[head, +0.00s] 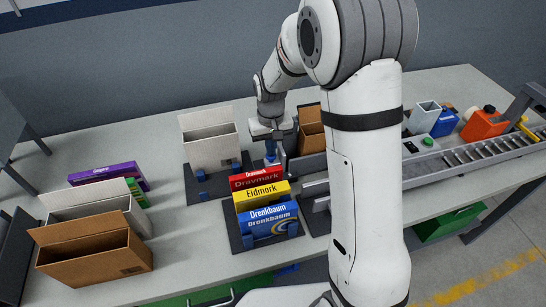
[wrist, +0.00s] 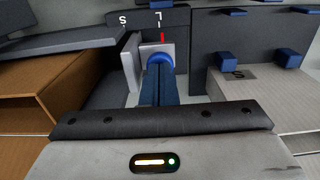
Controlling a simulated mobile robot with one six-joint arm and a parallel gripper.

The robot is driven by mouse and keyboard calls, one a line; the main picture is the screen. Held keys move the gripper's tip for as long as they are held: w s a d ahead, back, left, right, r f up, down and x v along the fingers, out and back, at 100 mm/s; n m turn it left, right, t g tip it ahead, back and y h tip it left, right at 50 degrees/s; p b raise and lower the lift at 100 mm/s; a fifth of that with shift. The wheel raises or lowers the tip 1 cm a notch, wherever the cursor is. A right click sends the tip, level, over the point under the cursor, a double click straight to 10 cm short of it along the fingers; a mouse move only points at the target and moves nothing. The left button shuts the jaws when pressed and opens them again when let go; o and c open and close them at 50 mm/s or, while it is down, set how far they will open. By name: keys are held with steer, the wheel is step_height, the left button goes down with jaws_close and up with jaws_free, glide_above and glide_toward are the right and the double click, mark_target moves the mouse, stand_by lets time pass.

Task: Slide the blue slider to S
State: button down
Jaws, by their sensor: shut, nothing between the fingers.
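The blue slider (wrist: 160,58) has a round blue knob on a light grey block, in the upper middle of the wrist view. A red mark on the block lines up with the letter L on the dark panel (wrist: 175,18) behind; the letter S is further left in that view. My gripper (wrist: 158,82) is shut and empty, with its dark blue fingers right in front of the knob, hiding its lower part. I cannot tell whether they touch it. In the head view my gripper (head: 271,152) points down behind the row of boxes.
Red, yellow and blue boxes (head: 264,196) stand in front of my gripper in the head view. A white open carton (head: 211,150) is left and a brown carton (head: 311,135) right. A roller conveyor (head: 480,152) runs right. Bare table (head: 185,245) shows at front left.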

steer(key=shift+w+d+f, duration=0.1)
steer(key=shift+w+d, duration=0.15)
steer(key=shift+d, duration=1)
steer(key=shift+w+d, duration=0.25)
steer(key=shift+d, duration=0.95)
stand_by(0.4)
stand_by(0.3)
step_height(320, 180, up, 6)
steer(key=p, duration=0.3)
stand_by(0.3)
stand_by(0.4)
steer(key=s+d+r+m+t, duration=0.1)
steer(key=s+d+r+t, duration=0.15)
steer(key=s+r, duration=0.75)
steer(key=s+d+r, duration=0.1)
steer(key=s, duration=0.6)
steer(key=s+d+r+m, duration=0.1)
steer(key=s+d, duration=0.1)
steer(key=s, duration=0.5)
steer(key=shift+s+r+t+b, duration=0.15)
steer(key=shift+r+t+b, duration=0.1)
steer(key=shift+t+b, duration=0.2)
